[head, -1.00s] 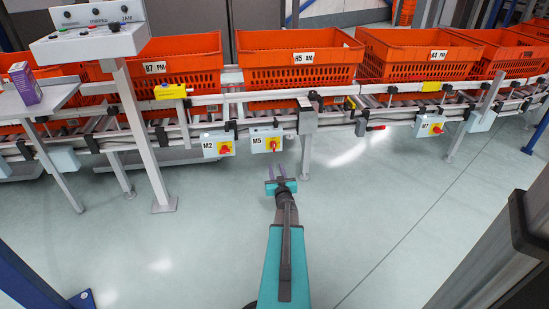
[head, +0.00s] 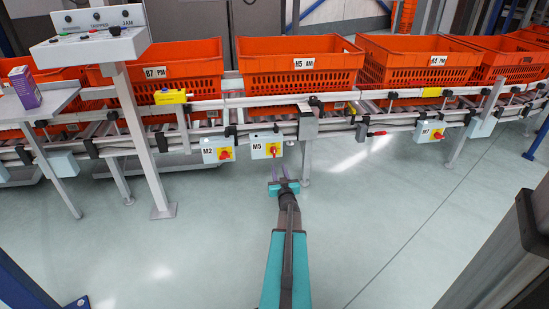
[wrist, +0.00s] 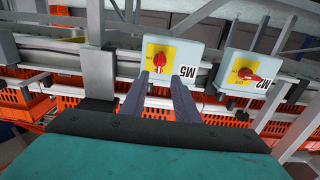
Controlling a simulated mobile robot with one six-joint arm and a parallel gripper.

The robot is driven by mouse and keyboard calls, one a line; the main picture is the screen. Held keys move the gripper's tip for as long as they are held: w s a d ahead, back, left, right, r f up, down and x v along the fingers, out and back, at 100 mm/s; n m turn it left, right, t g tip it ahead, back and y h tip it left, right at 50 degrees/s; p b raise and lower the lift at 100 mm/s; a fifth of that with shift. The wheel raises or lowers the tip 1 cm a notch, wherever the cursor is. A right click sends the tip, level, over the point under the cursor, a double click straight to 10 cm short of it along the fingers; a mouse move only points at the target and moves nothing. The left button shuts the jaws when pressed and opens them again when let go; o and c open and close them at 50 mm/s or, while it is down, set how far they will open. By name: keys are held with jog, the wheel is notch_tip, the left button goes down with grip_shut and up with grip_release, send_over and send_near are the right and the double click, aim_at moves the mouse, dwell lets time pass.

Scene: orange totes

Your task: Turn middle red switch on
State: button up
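The middle red switch (head: 274,150) is a red rotary knob on a yellow plate, on the grey box marked M5 (head: 258,152), below the conveyor. Its handle looks roughly upright. In the wrist view the knob (wrist: 160,62) and its M5 box (wrist: 186,55) appear upside down, just beyond my fingertips. My gripper (head: 284,184) is open and empty, below and in front of the M5 box, apart from it. In the wrist view the two fingers of my gripper (wrist: 162,84) are spread, with the knob above the gap between them.
The M2 switch box (head: 217,151) is close to the left, and the M7 box (head: 430,131) is farther right. A grey post (head: 306,150) stands just right of M5. Orange totes (head: 300,65) line the conveyor above. The floor in front is clear.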

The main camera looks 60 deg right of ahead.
aim_at(274, 154)
jog(key=shift+b+x, duration=1.6)
jog(key=shift+x, duration=4.1)
grip_shut()
